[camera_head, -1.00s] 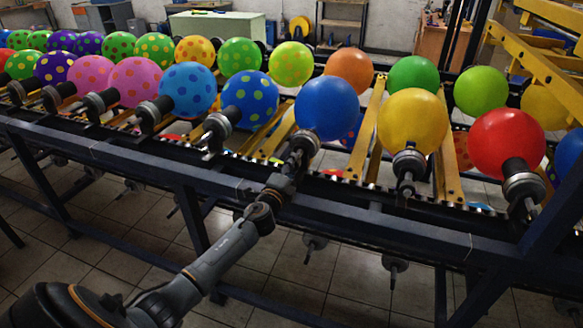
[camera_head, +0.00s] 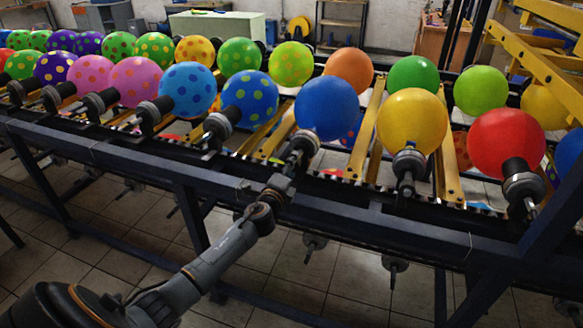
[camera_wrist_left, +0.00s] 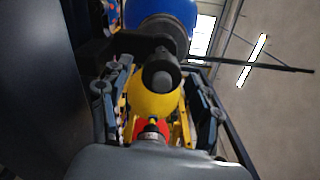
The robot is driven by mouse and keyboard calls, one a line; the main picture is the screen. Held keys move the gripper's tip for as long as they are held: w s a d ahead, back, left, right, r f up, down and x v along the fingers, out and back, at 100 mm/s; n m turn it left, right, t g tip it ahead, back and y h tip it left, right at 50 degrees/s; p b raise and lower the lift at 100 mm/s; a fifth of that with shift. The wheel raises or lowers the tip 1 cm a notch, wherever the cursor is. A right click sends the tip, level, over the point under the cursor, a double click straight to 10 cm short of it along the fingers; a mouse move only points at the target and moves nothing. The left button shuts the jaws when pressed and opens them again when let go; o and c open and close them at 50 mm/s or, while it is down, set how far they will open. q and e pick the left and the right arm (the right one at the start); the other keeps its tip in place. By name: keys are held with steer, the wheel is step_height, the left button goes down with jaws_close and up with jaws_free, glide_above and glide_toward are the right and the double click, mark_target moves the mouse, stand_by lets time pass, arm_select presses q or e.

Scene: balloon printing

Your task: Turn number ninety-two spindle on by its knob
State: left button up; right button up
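A spindle (camera_head: 303,144) with a dark collar carries the plain blue balloon (camera_head: 327,107) on the near row; no number is readable on it. My left gripper (camera_head: 286,174) is at the near end of this spindle, and its fingers are hard to make out in the head view. In the left wrist view, my left gripper (camera_wrist_left: 160,100) has its fingers spread on both sides of the spindle's dark round knob (camera_wrist_left: 161,82). Gaps show between the knob and both fingers. The blue balloon (camera_wrist_left: 160,12) is beyond it. My right gripper is not in view.
Neighbouring spindles carry a yellow balloon (camera_head: 412,121) and a red balloon (camera_head: 506,143) to the right, and a blue dotted balloon (camera_head: 249,99) to the left. A dark frame rail (camera_head: 350,213) runs below the spindles. Tiled floor lies in front.

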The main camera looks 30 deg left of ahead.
arm_select(q)
steer(key=v, duration=1.2)
steer(key=shift+r, duration=0.1)
stand_by(0.4)
steer(key=s+d+f+n+g, duration=0.1)
steer(key=s+f+n+g, duration=0.2)
steer(key=f, duration=0.9)
steer(key=s+d+f+n+g+h, duration=0.1)
steer(key=s+f+n+g, duration=0.15)
steer(key=s+f, duration=0.6)
steer(key=s+d+f+n+g, duration=0.1)
steer(key=s+f+n+g, duration=0.15)
steer(key=f, duration=1.15)
steer(key=s+d+f+n+g+h, duration=0.1)
steer(key=s+d+f+n+g, duration=0.1)
steer(key=s+f, duration=0.5)
steer(key=s+d+f+n+g+h, duration=0.1)
steer(key=s+d+f, duration=0.5)
steer(key=s, duration=0.9)
steer(key=s+d+f+n+g+h, duration=0.1)
steer(key=s+d+f+n+g, duration=0.3)
steer(key=s+f, duration=0.3)
steer(key=s+d+g, duration=0.1)
steer(key=s, duration=0.3)
steer(key=shift+s+f+g, duration=0.25)
steer(key=shift+f+g, duration=0.05)
steer(key=shift+f, duration=0.1)
